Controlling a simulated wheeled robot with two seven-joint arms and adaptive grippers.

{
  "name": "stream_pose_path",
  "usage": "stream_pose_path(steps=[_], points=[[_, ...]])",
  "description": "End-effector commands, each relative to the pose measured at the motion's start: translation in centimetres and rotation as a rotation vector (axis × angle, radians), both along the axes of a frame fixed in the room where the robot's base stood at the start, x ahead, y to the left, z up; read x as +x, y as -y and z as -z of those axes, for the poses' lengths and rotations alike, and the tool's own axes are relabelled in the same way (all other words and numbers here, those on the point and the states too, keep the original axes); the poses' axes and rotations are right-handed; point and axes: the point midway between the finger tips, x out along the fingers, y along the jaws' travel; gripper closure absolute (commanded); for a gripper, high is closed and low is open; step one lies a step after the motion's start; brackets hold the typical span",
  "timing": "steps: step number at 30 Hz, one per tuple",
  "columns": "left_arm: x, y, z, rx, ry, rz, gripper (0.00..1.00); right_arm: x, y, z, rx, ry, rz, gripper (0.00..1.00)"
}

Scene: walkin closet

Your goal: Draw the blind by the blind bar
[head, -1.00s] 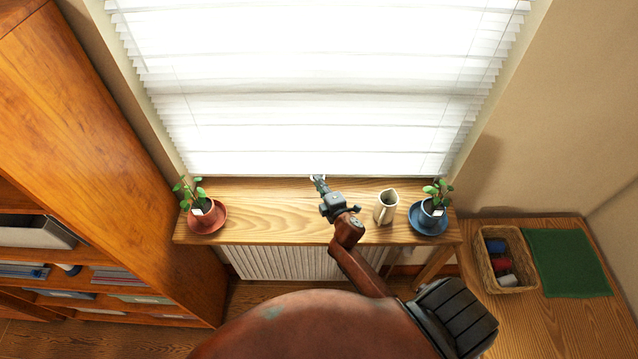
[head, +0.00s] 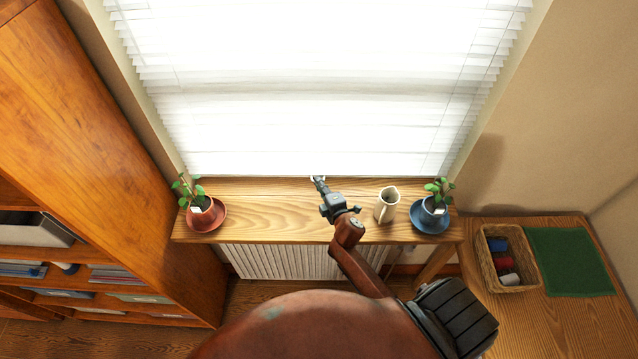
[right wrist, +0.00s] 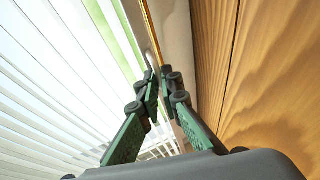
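The white slatted blind (head: 315,120) hangs over the bright window, lowered almost to the wooden sill. Its bottom edge, the blind bar (head: 250,177), runs just above the back of the sill. My right gripper (head: 318,179) is at the middle of this edge. In the right wrist view, the fingers of my right gripper (right wrist: 158,74) converge with their tips close together, and the thin blind bar (right wrist: 151,30) runs in between them. The slats (right wrist: 50,80) lie on the left there. The exact contact at the tips is small and hard to see. My left gripper is not in view.
On the sill (head: 285,210) stand a red potted plant (head: 203,214) at left, a cream jug (head: 386,206) close right of my gripper, and a blue potted plant (head: 431,214). A wooden shelf (head: 100,150) is at left; a basket (head: 507,257) is at right.

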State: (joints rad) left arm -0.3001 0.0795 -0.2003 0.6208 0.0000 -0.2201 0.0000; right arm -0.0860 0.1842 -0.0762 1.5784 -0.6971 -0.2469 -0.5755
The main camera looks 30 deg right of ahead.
Motion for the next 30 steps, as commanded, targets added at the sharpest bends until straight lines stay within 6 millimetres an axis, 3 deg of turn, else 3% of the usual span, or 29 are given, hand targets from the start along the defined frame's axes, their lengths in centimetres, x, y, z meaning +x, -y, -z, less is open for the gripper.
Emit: stream_pose_path(steps=[1, 7, 16, 17, 24, 30], points=[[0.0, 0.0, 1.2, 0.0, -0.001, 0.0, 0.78, -0.1, 0.0, 1.5, 0.0, -0.004, 0.001, 1.0], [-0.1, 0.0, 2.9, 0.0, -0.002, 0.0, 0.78, -0.1, 0.0, 3.5, 0.0, -0.004, 0.002, 1.0], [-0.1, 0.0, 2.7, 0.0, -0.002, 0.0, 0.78, -0.1, 0.0, 3.3, -0.001, -0.002, 0.002, 1.0], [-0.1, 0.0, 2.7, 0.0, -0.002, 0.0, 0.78, 0.0, 0.0, 3.3, -0.001, -0.002, 0.002, 0.94], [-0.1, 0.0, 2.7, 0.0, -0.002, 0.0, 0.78, 0.0, 0.0, 3.2, -0.001, -0.002, 0.001, 0.77], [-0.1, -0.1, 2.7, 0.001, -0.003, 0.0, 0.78, 0.0, 0.0, 3.2, 0.0, -0.001, 0.001, 0.77]])
